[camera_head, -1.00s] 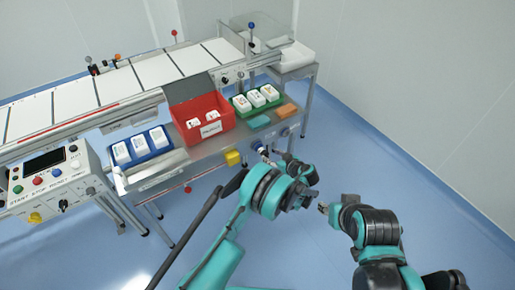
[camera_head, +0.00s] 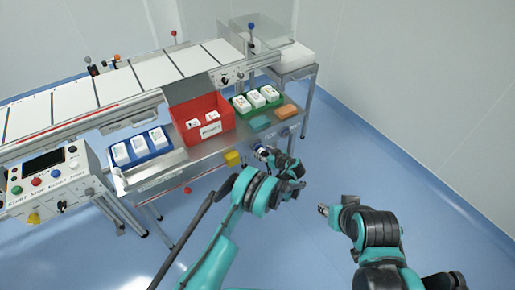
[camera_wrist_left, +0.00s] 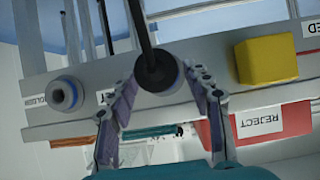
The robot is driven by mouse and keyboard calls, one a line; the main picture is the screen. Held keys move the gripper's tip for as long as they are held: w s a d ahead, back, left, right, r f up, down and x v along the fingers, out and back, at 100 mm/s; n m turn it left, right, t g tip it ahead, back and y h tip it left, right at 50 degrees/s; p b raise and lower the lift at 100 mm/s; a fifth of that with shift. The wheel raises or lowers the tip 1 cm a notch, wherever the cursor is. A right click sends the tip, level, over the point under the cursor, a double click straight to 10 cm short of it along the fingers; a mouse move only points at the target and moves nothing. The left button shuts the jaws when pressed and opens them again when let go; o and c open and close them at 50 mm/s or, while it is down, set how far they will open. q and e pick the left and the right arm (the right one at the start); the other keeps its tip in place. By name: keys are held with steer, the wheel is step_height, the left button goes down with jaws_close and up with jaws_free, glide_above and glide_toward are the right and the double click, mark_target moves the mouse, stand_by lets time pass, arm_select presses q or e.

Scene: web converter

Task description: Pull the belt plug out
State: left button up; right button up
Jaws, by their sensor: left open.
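The belt plug (camera_wrist_left: 156,70) is a round dark plug with a black cable, seated at the front panel of the bench in the left wrist view. My left gripper (camera_wrist_left: 160,84) is open, with one finger on each side of the plug. Whether the fingers touch it I cannot tell. In the head view, my left gripper (camera_head: 264,152) is at the bench's front edge and largely hides the plug. My right gripper (camera_head: 322,210) hangs over the floor, away from the bench; its jaws are too small to read.
A yellow block (camera_wrist_left: 266,60) sticks out beside the plug, and a round blue-ringed socket (camera_wrist_left: 64,93) is on the other side. Above are a red reject bin (camera_head: 212,104), a blue tray (camera_head: 142,147) and a green tray (camera_head: 240,111). Open floor lies at right.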

arm_select(q)
jaws_close()
steer(key=shift+s, duration=0.1)
steer(key=s+d, duration=0.4)
steer(key=s, duration=0.2)
steer(key=shift+d, duration=0.3)
stand_by(0.8)
